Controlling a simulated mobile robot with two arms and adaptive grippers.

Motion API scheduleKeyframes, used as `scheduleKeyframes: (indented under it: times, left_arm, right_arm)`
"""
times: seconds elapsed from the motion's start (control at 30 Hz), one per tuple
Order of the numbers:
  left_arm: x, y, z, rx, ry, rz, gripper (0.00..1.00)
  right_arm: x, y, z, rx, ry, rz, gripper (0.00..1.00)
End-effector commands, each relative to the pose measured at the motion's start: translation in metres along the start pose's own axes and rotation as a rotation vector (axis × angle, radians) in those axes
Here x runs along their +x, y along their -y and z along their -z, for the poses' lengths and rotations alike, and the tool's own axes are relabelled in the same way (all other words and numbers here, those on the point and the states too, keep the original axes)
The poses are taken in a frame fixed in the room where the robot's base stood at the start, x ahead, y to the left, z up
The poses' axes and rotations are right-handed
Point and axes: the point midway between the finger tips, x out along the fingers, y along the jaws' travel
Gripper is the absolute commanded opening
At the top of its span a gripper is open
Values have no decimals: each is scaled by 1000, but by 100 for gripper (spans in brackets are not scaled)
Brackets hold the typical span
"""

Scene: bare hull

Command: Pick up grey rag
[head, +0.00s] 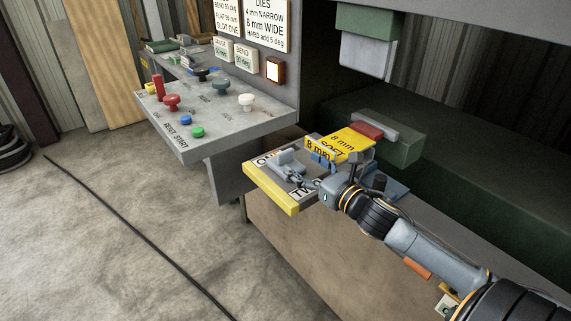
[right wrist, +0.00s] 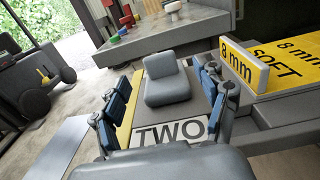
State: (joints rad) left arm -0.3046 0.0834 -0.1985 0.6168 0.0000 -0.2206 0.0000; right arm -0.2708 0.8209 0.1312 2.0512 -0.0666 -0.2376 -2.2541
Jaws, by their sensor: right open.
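A small grey piece with soft, rounded edges (right wrist: 167,82), apparently the grey rag, lies on a yellow-edged shelf (head: 270,190) marked TWO. One part of it stands up behind a flatter front part. My right gripper (head: 305,170) is over this shelf. In the right wrist view its blue-padded fingers are apart, one on each side of the grey piece, and nothing is held. In the head view the grey piece is hard to tell from my gripper's fingers. My left gripper is not in view.
A yellow block marked 8 mm SOFT (head: 342,146) stands close beside the fingers, with a green block (head: 395,150) behind it. A control panel (head: 215,125) with several coloured knobs juts out at left. A dark cable (head: 125,225) crosses the floor.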

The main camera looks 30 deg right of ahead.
Motion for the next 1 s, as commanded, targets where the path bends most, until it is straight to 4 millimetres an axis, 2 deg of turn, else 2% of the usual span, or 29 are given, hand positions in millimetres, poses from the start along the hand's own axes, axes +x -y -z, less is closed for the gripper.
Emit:
scheduleKeyframes:
  times: [0.1,0.37,0.7,1.0]
  left_arm:
    - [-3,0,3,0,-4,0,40]
    - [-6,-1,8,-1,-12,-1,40]
    - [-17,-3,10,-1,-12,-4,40]
    - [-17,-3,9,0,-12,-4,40]
  right_arm:
    - [14,1,-1,2,1,2,74]
    - [29,0,-1,4,0,2,74]
    - [70,-3,2,4,-2,2,74]
    - [74,-3,3,1,-2,0,74]
